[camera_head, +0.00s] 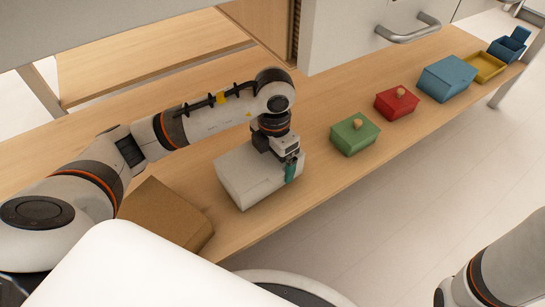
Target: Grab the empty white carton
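The white carton (240,184) sits on the wooden shelf in the head view, just left of its middle. Its top looks flat and closed, so I cannot see whether it is empty. My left arm reaches over the carton from the left. My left gripper (289,171) points down at the carton's right end, with a teal finger showing against it. The other finger is hidden, so I cannot tell whether the gripper is open, shut or holding the carton. My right arm shows at the bottom right, but its gripper is out of view.
A brown cardboard box (165,214) stands left of the carton. To the right along the shelf (312,175) are a green box (354,138), a red box (396,103), a blue box (447,79), a yellow tray (486,68) and an open blue box (508,46). A handled white front stands behind.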

